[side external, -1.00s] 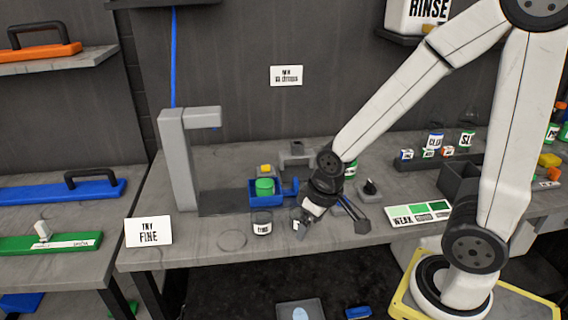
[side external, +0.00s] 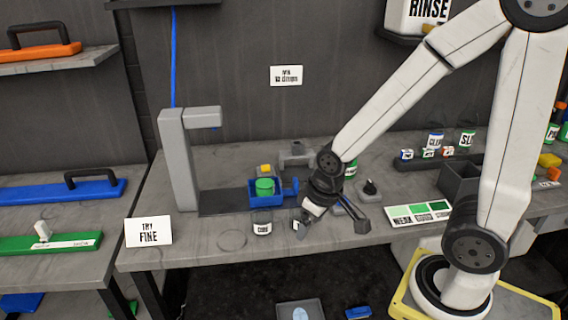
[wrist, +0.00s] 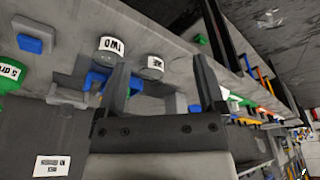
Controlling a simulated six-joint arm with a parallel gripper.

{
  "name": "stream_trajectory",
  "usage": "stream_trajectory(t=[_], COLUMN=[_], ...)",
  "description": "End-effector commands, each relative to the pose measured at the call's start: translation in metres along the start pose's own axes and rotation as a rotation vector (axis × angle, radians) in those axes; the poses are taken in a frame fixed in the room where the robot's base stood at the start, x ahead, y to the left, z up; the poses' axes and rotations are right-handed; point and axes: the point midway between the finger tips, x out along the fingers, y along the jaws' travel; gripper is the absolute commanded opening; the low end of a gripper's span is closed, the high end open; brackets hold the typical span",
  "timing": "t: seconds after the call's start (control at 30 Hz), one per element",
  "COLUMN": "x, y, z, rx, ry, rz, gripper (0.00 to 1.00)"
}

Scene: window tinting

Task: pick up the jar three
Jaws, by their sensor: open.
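My gripper (side external: 330,222) is low over the front part of the bench, its two fingers spread and nothing held. In the wrist view the open fingers (wrist: 161,64) frame a clear jar (wrist: 152,66) with a white label, nearer the left finger; its word is too small to read surely. A second clear jar (wrist: 108,48), labelled TWO upside down, stands left of it. In the side view a clear labelled jar (side external: 262,224) stands left of my gripper, apart from it. I cannot tell which jar is three.
A blue holder (side external: 267,201) with a green container (side external: 264,186) stands behind the clear jar. A grey stand (side external: 180,160) and a TRY FINE sign (side external: 148,231) are left. A green-labelled jar (side external: 351,168) is behind my gripper. A shade card (side external: 418,213) lies right.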

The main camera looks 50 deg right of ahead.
Motion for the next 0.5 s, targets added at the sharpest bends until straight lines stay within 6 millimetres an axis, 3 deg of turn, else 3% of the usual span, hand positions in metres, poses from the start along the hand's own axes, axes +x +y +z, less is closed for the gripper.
stream_trajectory(t=[0.07,0.1,0.5], x=[0.0,0.0,0.0029], y=[0.0,0.0,0.006], z=[0.0,0.0,-0.0084], rx=[0.0,0.0,0.001], ry=[0.0,0.0,0.026], rz=[0.0,0.0,0.011], gripper=[0.91,1.0,1.0])
